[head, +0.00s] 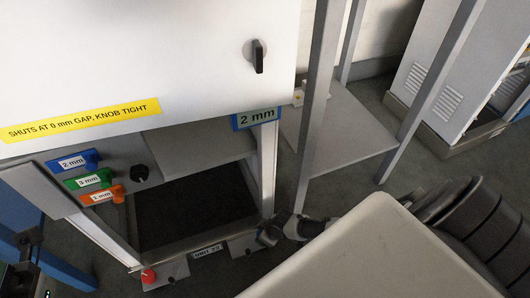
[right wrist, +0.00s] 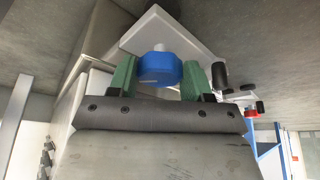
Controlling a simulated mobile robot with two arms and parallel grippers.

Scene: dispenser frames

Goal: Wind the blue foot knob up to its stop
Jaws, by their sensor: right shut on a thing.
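The blue foot knob (right wrist: 158,68) sits under a pale foot plate (right wrist: 180,38) in the right wrist view. My right gripper (right wrist: 160,82) is shut on it, with one green finger pad on each side. In the head view the right gripper (head: 272,234) reaches the frame's front right foot, and a bit of the blue knob (head: 265,238) shows there. A dark part at the lower left edge seems to be my left gripper (head: 28,245); its jaws are not clear.
The red foot knob (head: 148,276) is at the front left foot. Blue, green and orange tags (head: 88,181) hang beside a black knob (head: 139,173). A blue "2 mm" tag (head: 257,118) is at the door's lower right corner. A grey post stand (head: 318,120) stands to the right.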

